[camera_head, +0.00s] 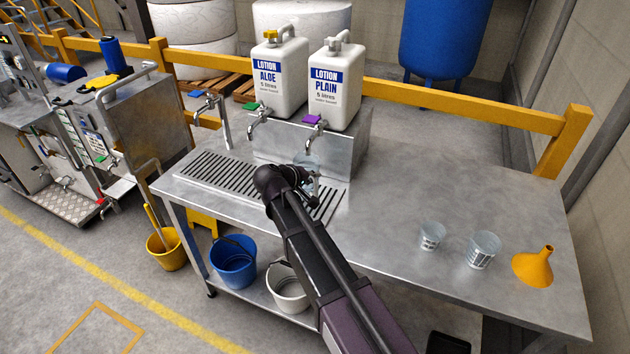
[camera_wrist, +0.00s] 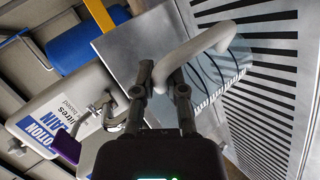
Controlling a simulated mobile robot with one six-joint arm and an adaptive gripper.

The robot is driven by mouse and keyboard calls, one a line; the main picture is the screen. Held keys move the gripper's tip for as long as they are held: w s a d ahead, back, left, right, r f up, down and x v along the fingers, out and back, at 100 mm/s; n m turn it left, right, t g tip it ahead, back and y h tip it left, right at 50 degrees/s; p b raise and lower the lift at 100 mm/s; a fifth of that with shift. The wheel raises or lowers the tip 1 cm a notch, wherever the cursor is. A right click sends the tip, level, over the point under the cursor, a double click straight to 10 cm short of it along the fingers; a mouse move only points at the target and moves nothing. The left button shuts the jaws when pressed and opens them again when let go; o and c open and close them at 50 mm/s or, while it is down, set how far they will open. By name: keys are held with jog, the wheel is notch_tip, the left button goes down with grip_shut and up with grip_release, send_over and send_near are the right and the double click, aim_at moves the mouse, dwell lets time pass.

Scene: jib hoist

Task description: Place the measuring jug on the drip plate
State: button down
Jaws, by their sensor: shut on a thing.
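The clear measuring jug (camera_head: 311,162) is mostly hidden behind my gripper (camera_head: 303,182) in the head view, near the Lotion Plain tap. In the wrist view my gripper (camera_wrist: 165,88) is shut on the jug's pale curved handle (camera_wrist: 204,41); the see-through body is hard to make out beyond it. The drip plate (camera_head: 222,173) is a long slotted grate set in the steel table, and its slots also fill the right of the wrist view (camera_wrist: 268,82). The jug appears over the plate's right part. I cannot tell whether it touches the plate.
Lotion Aloe (camera_head: 280,75) and Lotion Plain (camera_head: 333,85) containers stand on a steel riser, with taps (camera_head: 314,131) jutting towards the plate. Two clear beakers (camera_head: 432,236) (camera_head: 482,250) and an orange funnel (camera_head: 535,266) stand at right. The table's middle right is clear.

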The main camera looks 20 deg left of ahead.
jog(key=shift+w+d+f+b, duration=0.15)
jog(key=shift+w+f+b, duration=0.2)
jog(key=shift+f+b, duration=0.4)
jog(key=shift+f, duration=0.05)
jog(key=shift+f, duration=0.15)
jog(key=c, duration=0.7)
grip_release()
